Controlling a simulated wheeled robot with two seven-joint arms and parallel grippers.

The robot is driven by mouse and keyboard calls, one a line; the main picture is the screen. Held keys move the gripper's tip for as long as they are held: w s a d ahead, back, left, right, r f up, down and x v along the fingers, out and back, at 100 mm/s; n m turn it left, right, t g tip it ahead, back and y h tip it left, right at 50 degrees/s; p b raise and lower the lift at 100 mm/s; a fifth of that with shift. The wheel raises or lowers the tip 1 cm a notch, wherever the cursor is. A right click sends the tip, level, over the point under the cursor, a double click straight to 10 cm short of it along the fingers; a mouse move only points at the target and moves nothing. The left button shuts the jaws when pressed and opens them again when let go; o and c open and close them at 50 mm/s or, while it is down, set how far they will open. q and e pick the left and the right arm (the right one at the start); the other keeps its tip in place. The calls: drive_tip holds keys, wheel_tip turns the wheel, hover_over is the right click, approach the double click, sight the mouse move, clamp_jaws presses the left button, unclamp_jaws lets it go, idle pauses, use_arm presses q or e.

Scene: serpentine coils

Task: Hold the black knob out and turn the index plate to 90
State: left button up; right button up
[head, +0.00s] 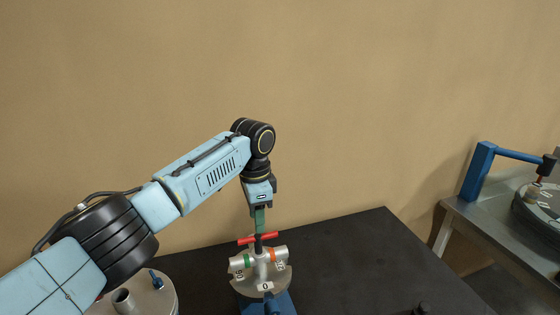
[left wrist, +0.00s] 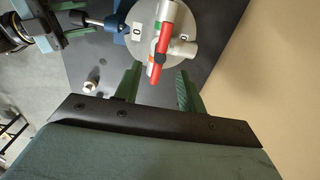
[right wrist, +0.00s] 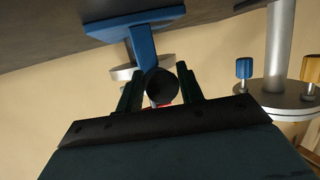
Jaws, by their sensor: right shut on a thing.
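The round grey index plate (head: 277,279) sits on a blue stand (head: 282,303), its 0 label facing the front beside the blue part. It carries a hub with silver arms and a red crossbar (head: 270,235). My left gripper (head: 260,232) points down at the crossbar. In the left wrist view its green fingers (left wrist: 158,73) are apart, with the red crossbar (left wrist: 163,42) between and just beyond the tips. My right gripper (right wrist: 158,80) is shut on the black knob (right wrist: 162,86), in front of the blue stand (right wrist: 143,45). The knob (left wrist: 78,17) also shows in the left wrist view.
A round grey fixture (head: 160,298) with a pipe stub and blue knob stands at the left on the dark table (head: 370,250). At the right, a metal table (head: 490,225) bears a blue frame and a dial. The dark table's right part is mostly clear.

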sight(258, 236)
use_arm(q)
drive_tip(key=shift+f, duration=3.65)
use_arm(e)
drive_tip(key=shift+f, duration=0.1)
use_arm(q)
drive_tip(key=shift+c, duration=0.4)
clamp_jaws()
drive_tip(key=n, duration=0.4)
drive_tip(key=shift+n, duration=0.4)
